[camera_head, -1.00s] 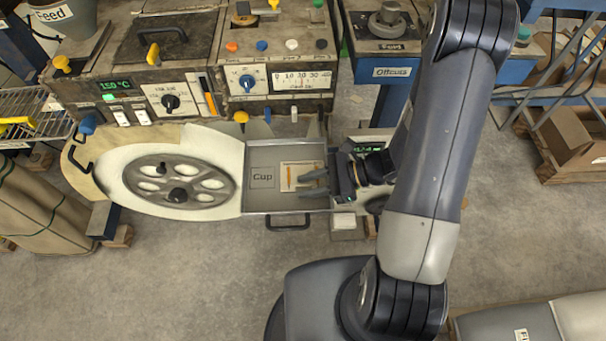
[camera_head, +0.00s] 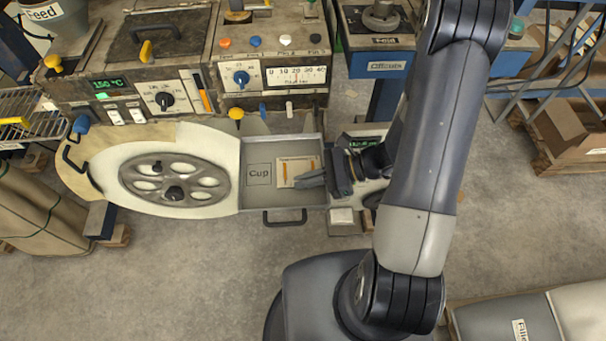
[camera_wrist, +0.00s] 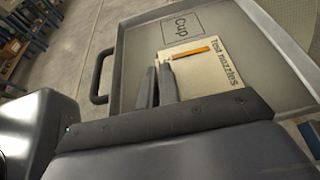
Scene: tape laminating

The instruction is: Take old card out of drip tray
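The drip tray (camera_head: 283,216) is a shallow grey metal tray with a dark front handle. It also shows in the wrist view (camera_wrist: 129,65). A pale card (camera_head: 285,181) lies in it, beside an outlined square marked "Cup". In the wrist view the card (camera_wrist: 213,75) reads "Test nozzles", with an orange bar along it. My gripper (camera_head: 299,181) reaches in from the right, over the tray. In the wrist view its dark fingers (camera_wrist: 158,67) are close together at the card's near edge. Whether they pinch the card or only hover by it is unclear.
A machine with knobs and a gauge (camera_head: 296,76) stands behind the tray. A pale panel with a dark oval wheel (camera_head: 213,184) adjoins the tray's left side. A stand marked "Offcuts" (camera_head: 388,66) is at the back right.

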